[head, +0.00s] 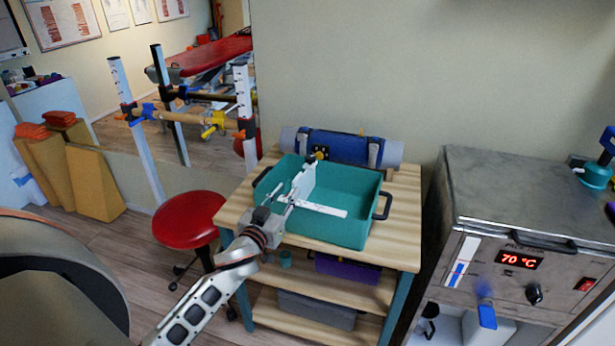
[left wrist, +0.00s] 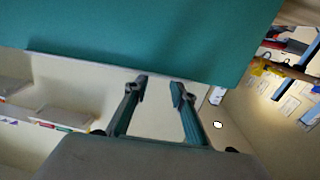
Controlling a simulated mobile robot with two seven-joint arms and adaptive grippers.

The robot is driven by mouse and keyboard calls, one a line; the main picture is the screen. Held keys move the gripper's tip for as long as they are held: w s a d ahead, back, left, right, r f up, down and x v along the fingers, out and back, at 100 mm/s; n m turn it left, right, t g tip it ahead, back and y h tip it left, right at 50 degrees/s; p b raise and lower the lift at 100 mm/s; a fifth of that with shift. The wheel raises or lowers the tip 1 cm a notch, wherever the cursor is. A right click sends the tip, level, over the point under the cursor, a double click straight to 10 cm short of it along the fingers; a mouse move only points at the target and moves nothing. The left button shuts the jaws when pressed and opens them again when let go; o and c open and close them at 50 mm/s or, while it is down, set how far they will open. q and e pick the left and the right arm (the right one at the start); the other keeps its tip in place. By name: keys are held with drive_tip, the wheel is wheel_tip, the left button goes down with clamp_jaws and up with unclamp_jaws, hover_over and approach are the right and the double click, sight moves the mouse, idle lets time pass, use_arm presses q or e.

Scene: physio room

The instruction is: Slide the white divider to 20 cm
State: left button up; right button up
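The white divider (head: 304,182) stands upright inside the teal bin (head: 345,226), left of its middle, running from front to back. A flat white strip with marks (head: 318,208) lies across the bin near the front; its figures are too small to read. My left gripper (head: 286,201) is at the divider's near end, above the bin's front left part; I cannot tell if it touches. In the left wrist view its two fingers (left wrist: 158,88) are apart, with a teal wall beyond them and no divider clearly between them. My right gripper is not in view.
The bin sits on a wooden trolley (head: 403,214) with black handles (head: 383,206) at its sides. A blue roll (head: 340,147) lies behind it. A red stool (head: 188,220) stands left, and a steel heater reading 70 °C (head: 520,200) stands right.

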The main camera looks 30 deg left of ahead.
sight(293, 185)
use_arm(q)
drive_tip(key=shift+w+a, duration=0.2)
drive_tip(key=shift+w, duration=1.1)
drive_tip(key=shift+w+a, duration=0.2)
drive_tip(key=shift+w, duration=1.05)
drive_tip(key=shift+w+a, duration=0.2)
drive_tip(key=shift+w, duration=1.1)
clamp_jaws()
